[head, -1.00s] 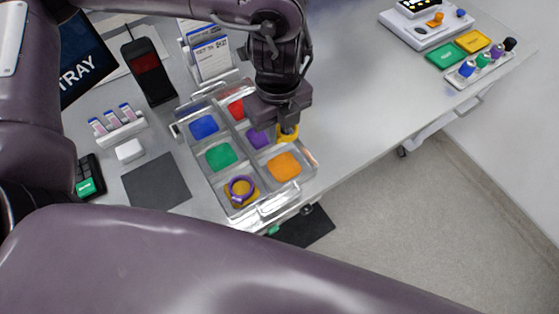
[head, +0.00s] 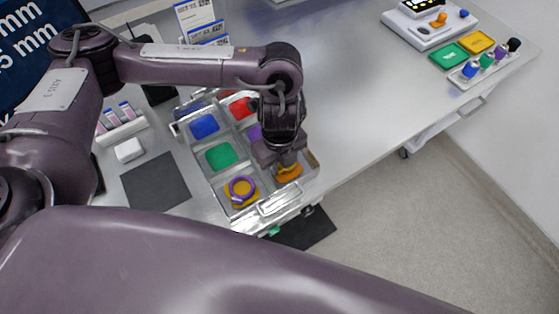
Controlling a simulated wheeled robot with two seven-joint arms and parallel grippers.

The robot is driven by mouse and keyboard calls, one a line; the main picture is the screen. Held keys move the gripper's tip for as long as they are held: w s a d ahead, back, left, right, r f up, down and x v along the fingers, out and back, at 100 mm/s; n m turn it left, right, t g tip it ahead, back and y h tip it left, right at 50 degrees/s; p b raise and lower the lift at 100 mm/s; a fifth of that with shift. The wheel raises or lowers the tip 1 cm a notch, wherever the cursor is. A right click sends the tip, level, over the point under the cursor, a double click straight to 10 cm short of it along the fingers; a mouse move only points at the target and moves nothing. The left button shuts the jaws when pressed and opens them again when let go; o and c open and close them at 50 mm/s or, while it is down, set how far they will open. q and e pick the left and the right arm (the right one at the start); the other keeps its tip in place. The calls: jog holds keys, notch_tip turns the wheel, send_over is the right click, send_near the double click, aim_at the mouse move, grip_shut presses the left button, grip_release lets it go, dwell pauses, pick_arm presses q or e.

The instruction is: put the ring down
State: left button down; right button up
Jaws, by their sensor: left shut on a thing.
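My left gripper (head: 287,168) reaches down over the front right compartment of the clear tray (head: 258,215). It is shut on a yellow-orange ring (head: 288,174), which is partly hidden by the jaws. The ring is at or just above the orange pad (head: 292,181) of that compartment; I cannot tell whether it touches. A purple ring (head: 241,188) lies on the yellow pad (head: 235,200) in the front left compartment. My right gripper is not in view.
The tray also holds a green pad (head: 219,157), a blue pad (head: 204,126), a red pad (head: 241,108) and a partly hidden purple pad (head: 254,133). A dark mat (head: 156,182) lies left of it.

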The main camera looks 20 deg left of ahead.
aim_at(279, 167)
pick_arm(q)
jog(key=shift+f, duration=0.15)
jog(key=c, duration=1.3)
grip_release()
notch_tip(279, 167, up, 12)
jog(key=shift+r, duration=0.2)
jog(key=shift+s, duration=0.1)
